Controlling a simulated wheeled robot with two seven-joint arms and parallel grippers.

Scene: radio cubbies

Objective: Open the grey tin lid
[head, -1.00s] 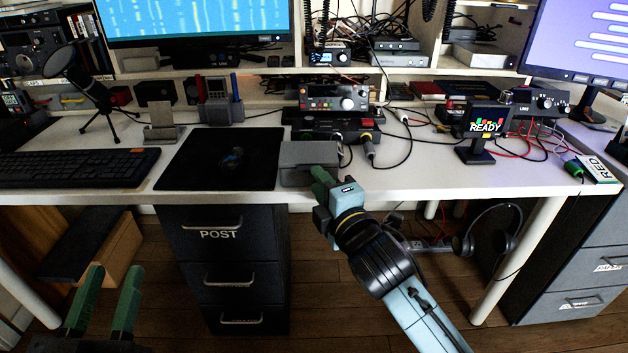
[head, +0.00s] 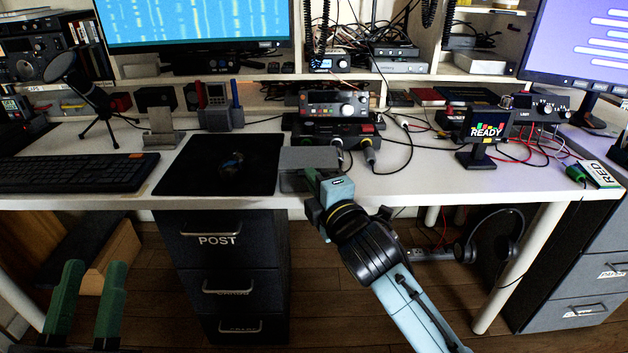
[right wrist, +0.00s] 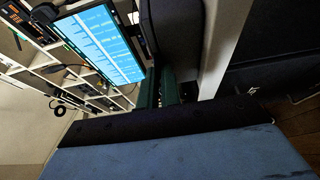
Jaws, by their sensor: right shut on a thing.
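The grey tin (head: 291,184) stands at the front edge of the white desk, right of the black mat. Its flat grey lid (head: 308,158) is on top; I cannot tell whether it is raised at the front. My right gripper (head: 312,179) is at the tin's front right edge, shut on the lid's edge as far as I can tell. In the right wrist view its green fingers (right wrist: 171,88) meet a dark grey surface, and the exact contact is hidden. My left gripper (head: 83,300) is open and empty, low at the left, below desk height.
Behind the tin are a radio (head: 333,104) and plugged cables (head: 369,155). The black mat (head: 196,178) with a mouse lies left of it. The READY display (head: 486,131) stands to the right. The desk front between tin and display is mostly clear.

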